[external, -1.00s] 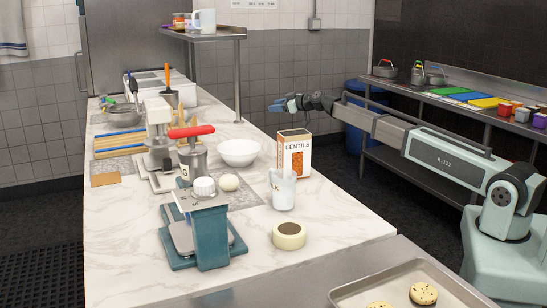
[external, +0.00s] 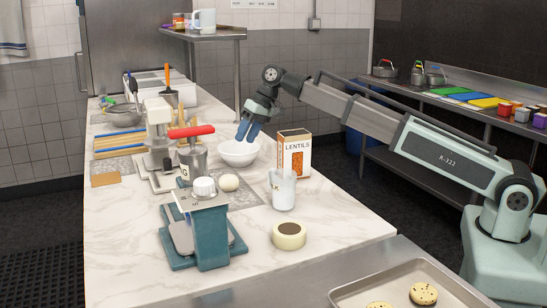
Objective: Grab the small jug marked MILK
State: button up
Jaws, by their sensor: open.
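The small white jug (external: 284,190) stands upright on the marble counter, in front of the lentils box. Only a letter K of its marking shows at its left side; the rest is turned away. My gripper (external: 246,133) is open and points down above the white bowl (external: 239,155), behind and to the left of the jug. It is empty and apart from the jug.
The lentils box (external: 294,151) stands close behind the jug. A cream roll of tape (external: 289,235) lies in front of it. Bare marble (external: 340,220) lies to the right.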

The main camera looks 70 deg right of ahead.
aim_at(270, 167)
jog(key=s+a+r+m+g+h, duration=0.1)
jog(key=s+a+r+m+g, duration=0.15)
jog(key=s+a, duration=0.3)
jog(key=s+a+r+m+g+h, duration=0.1)
jog(key=s+a+m+g+h, duration=0.15)
jog(key=s+a, duration=0.3)
jog(key=shift+m+y, duration=0.25)
jog(key=shift+m, duration=0.05)
jog(key=f, duration=0.8)
jog(key=shift+s+f, duration=0.1)
jog(key=shift+s, duration=0.25)
jog(key=shift+s+a+f, duration=0.1)
jog(key=shift+a+f, duration=0.05)
jog(key=shift+f, duration=1.2)
jog(key=shift+a+f, duration=0.1)
jog(key=shift+f, duration=1.2)
grip_shut()
